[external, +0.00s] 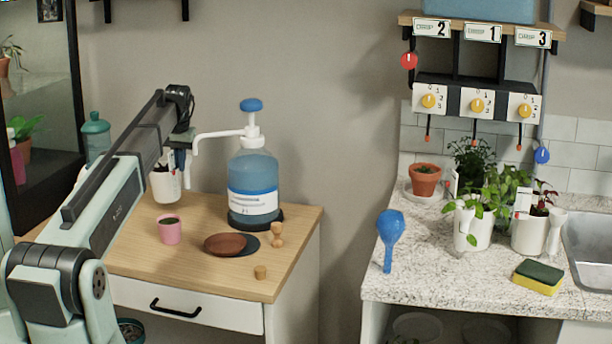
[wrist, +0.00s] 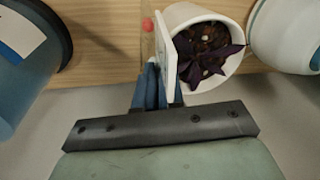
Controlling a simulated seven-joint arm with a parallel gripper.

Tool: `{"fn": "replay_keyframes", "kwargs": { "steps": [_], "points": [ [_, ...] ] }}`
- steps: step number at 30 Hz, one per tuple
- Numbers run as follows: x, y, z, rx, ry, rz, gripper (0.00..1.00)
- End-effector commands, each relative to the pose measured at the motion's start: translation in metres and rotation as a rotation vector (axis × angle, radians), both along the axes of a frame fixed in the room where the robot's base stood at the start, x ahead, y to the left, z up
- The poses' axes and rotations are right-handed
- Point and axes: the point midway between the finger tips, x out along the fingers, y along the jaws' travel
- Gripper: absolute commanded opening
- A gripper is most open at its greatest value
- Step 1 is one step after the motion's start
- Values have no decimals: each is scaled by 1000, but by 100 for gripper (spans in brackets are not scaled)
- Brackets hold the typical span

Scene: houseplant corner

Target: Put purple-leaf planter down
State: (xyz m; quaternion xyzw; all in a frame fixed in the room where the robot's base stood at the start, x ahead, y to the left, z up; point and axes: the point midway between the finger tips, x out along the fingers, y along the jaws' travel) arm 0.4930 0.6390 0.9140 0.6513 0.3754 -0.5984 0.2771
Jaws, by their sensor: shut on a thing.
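The purple-leaf planter (wrist: 235,66) is a white pot with dark soil and purple leaves, upright in the wrist view. My gripper (wrist: 158,88) is shut on the white flat piece at the pot's side, with blue finger pads against it. In the external view the planter (external: 166,186) hangs below my gripper (external: 180,155) at the left part of the wooden table (external: 150,262), behind a pink pot (external: 171,231). Its base looks close to the table's back area; I cannot tell whether it touches.
A blue pump bottle (external: 253,175) stands right of the planter. A brown saucer (external: 225,245) and small wooden pieces lie forward of it. A teal bottle (external: 96,138) stands behind at left. The table's front left is fairly clear. The right counter (external: 400,284) holds several potted plants.

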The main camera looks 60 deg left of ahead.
Motion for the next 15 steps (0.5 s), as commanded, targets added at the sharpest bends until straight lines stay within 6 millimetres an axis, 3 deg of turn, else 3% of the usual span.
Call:
{"fn": "replay_keyframes", "kwargs": {
  "steps": [7, 15],
  "points": [
    [0, 0, -29, 0, 1, 0, 0],
    [0, 0, -32, 1, 1, 0, 0]
  ]
}}
